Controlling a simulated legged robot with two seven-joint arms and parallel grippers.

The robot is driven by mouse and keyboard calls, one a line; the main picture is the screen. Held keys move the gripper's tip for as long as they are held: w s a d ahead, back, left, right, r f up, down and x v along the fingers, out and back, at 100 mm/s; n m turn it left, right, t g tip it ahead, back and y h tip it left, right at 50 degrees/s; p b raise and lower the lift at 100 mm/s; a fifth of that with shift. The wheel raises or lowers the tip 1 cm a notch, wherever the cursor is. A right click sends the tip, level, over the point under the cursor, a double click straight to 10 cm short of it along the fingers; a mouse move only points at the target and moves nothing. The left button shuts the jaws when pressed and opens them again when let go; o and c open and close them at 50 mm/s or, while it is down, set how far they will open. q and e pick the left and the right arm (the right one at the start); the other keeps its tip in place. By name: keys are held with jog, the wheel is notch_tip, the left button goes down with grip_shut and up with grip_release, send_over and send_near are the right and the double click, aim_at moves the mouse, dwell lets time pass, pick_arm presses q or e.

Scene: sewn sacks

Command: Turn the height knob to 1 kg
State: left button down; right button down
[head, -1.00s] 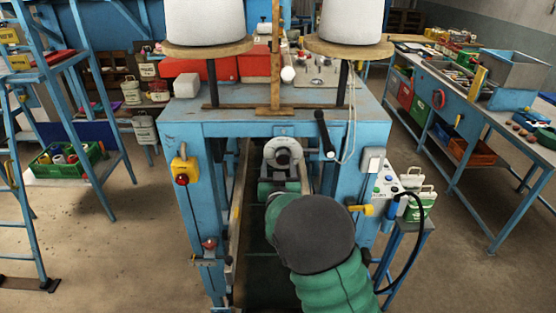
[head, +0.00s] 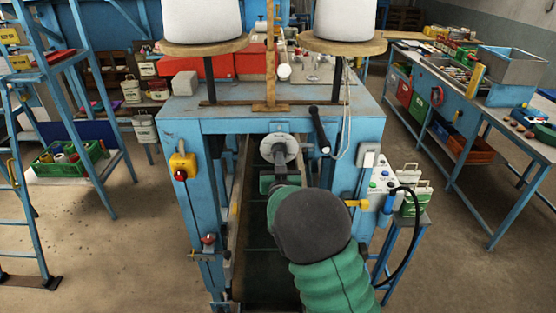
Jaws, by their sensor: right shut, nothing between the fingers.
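A pale grey round dial (head: 293,146), which looks like the height knob, sits at the front of the blue machine frame, under the table top. Any marks on it are too small to read. My right arm, with a green sleeve and a dark grey rounded joint, comes up from the bottom right. My right gripper (head: 279,157) is a dark, narrow shape in front of the dial's middle and hides part of it. It is shut with nothing in it. I cannot tell whether it touches the dial. My left gripper is not in view.
A black lever (head: 319,130) hangs just right of the dial. A yellow box with a red button (head: 182,166) is on the left post. A button panel (head: 381,186) and a yellow handle (head: 357,203) are on the right. Two white spools stand on top.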

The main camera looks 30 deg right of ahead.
jog(key=shift+d+r, duration=0.15)
jog(key=shift+d, duration=0.05)
dwell(0.7)
